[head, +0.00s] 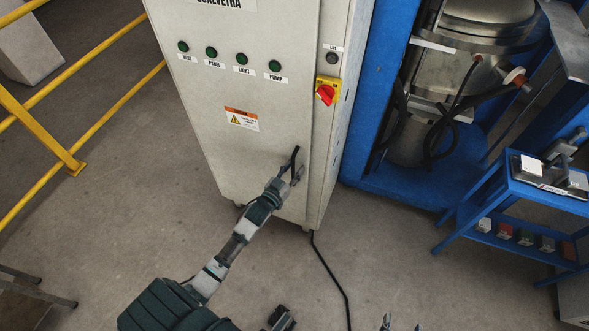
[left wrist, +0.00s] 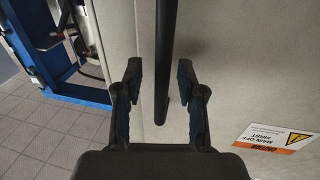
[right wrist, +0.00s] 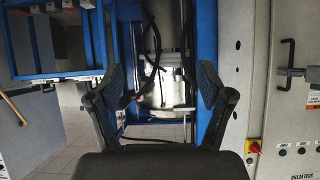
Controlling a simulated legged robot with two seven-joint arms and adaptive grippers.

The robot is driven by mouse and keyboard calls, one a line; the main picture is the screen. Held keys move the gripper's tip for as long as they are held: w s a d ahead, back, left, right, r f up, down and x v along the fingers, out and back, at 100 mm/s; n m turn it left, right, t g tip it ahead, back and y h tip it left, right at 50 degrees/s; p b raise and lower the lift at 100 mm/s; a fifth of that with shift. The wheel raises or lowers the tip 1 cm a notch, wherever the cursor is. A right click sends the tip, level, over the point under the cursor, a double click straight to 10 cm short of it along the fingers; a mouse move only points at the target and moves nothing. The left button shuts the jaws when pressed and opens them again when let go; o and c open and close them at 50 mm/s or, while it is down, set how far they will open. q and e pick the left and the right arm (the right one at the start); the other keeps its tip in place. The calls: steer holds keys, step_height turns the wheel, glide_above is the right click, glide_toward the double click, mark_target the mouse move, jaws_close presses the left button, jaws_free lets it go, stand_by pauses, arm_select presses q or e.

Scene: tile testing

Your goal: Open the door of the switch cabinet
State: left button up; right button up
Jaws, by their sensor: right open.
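The grey switch cabinet (head: 275,110) stands in the middle of the head view, its front door closed. A black vertical bar handle (head: 294,158) sits low on the door; it also shows in the left wrist view (left wrist: 165,55) and the right wrist view (right wrist: 287,62). My left gripper (head: 290,176) is at the handle. In the left wrist view its open fingers (left wrist: 159,75) lie on both sides of the bar, with gaps visible. My right gripper (head: 401,324) is at the bottom edge of the head view; its fingers are open and empty in the right wrist view (right wrist: 159,82).
A red-and-yellow rotary switch (head: 327,91) is on the cabinet's right front strip. A blue frame with a metal vessel (head: 425,110) and a blue cart (head: 530,185) stand to the right. A yellow railing (head: 75,72) is at left. A black cable (head: 330,270) crosses the floor.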

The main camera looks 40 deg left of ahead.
arm_select(q)
steer(key=shift+a, duration=0.2)
steer(key=shift+f, duration=0.1)
steer(key=shift+c, duration=0.9)
steer(key=c, duration=0.4)
steer(key=shift+d, duration=0.15)
jaws_close()
